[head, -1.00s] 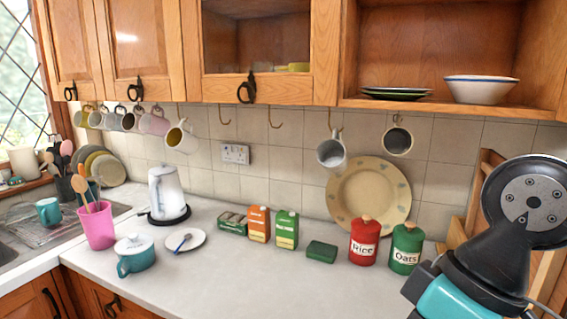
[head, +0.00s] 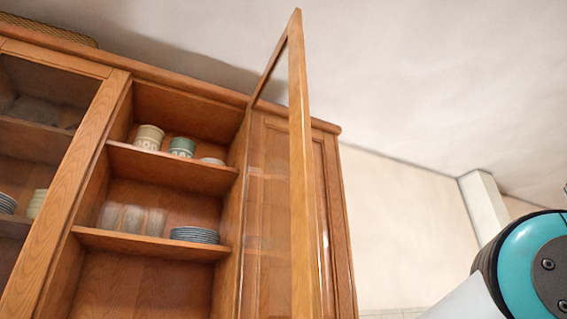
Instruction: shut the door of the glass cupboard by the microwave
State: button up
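In the head view, a wooden wall cupboard stands open, with shelves (head: 175,168) inside. Its glass-paned door (head: 301,160) is swung far out on the right side of the opening, and I see its frame nearly edge-on. The lower end of the door is cut off by the picture's bottom edge. My gripper is not in view; only a teal and white part of my own arm shows at the lower right, apart from the door in the picture. No microwave is in view.
Inside are cups (head: 149,137) and a stack of plates (head: 195,235). A shut glass door (head: 50,130) is at left, and a solid wooden door (head: 262,200) shows behind the open one. A woven basket (head: 45,28) sits on top. Bare wall lies to the right.

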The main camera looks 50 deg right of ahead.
aim_at(307, 298)
jog(key=z, duration=2.95)
jog(key=i, duration=1.2)
jog(key=u, duration=3.1)
